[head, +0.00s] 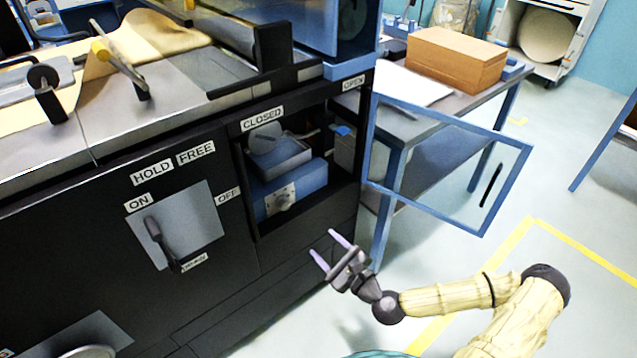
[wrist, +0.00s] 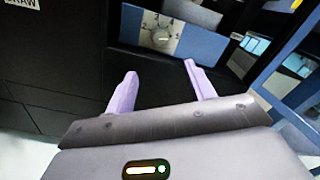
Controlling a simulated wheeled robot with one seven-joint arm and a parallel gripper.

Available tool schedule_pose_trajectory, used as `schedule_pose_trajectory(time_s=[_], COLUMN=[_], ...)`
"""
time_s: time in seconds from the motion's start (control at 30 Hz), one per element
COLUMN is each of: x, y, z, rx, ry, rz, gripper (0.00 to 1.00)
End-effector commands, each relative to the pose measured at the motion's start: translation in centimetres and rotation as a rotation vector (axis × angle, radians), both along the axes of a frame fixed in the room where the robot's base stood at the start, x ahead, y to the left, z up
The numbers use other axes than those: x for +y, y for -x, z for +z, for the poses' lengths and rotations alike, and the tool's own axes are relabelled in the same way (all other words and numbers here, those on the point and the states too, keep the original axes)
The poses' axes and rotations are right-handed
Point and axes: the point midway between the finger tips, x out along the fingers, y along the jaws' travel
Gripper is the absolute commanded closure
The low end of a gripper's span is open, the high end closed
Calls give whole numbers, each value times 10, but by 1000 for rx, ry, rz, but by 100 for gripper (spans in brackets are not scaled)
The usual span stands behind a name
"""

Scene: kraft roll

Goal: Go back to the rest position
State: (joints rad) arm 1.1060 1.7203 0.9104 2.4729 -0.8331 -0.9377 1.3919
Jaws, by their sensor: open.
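My gripper (head: 326,248) is open and empty, in the air in front of the black machine cabinet (head: 225,275), below the open compartment. Its two lilac fingers stand apart in the wrist view (wrist: 160,85), with nothing between them. My arm reaches in from the lower right of the head view. The compartment holds a blue box with a dial (head: 281,199), which also shows ahead of the fingers in the wrist view (wrist: 162,36). The blue-framed door (head: 503,187) of the compartment stands swung open to the right.
A lever (head: 160,243) sits on a grey plate between ON and OFF labels. A table with a cardboard box (head: 456,60) stands behind the open door. The machine's top carries brown paper (head: 150,40). Pale floor with yellow lines is clear at the right.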

Motion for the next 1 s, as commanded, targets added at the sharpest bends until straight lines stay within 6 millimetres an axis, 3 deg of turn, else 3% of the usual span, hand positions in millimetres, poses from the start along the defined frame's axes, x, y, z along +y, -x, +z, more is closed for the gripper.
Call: schedule_pose_trajectory(time_s=[0.27, 0.57, 0.8, 1.0], x=[9, 27, 8, -21], y=[6, 46, 75, 87], z=[-8, -57, -80, -80], rx=[7, 33, 30, 20], ry=[82, 543, 921, 1203], rz=[59, 388, 658, 851], gripper=[46, 46, 46, 46])
